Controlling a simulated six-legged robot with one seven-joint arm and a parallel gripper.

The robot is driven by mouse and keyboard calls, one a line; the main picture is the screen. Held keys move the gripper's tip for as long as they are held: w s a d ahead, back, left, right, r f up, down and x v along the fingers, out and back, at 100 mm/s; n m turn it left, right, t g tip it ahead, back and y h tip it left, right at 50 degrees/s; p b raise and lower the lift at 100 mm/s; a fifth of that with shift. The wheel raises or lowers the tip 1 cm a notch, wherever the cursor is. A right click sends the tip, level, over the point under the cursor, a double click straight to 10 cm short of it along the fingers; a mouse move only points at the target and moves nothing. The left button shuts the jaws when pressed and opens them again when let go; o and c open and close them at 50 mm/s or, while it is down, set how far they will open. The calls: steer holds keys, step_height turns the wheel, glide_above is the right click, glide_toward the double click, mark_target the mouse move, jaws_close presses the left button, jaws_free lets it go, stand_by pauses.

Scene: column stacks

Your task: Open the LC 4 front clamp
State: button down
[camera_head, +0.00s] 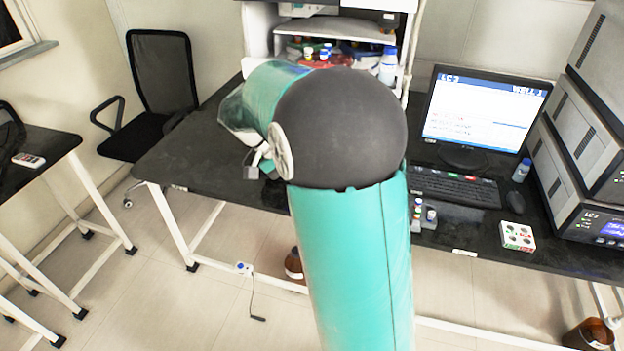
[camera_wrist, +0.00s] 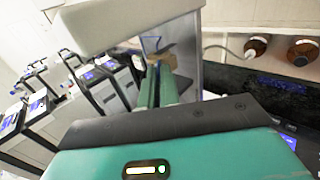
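I cannot pick out the LC 4 front clamp in either view, and no LC 4 label is readable. My gripper (camera_wrist: 160,78) shows in the wrist view as two narrow teal bars beyond my teal palm. They look close together, but the tips are hard to make out and I see nothing clearly held. A pale frame (camera_wrist: 118,20) fills the top of that view, with a grey upright panel beside the bars.
A chair (camera_head: 160,80) stands left. The wrist view shows instruments (camera_wrist: 105,80) at left and brown bottles (camera_wrist: 257,46).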

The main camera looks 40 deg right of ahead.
steer(key=c, duration=1.6)
jaws_free()
steer(key=shift+s, duration=0.1)
steer(key=v, duration=1.4)
steer(key=shift+f, duration=0.1)
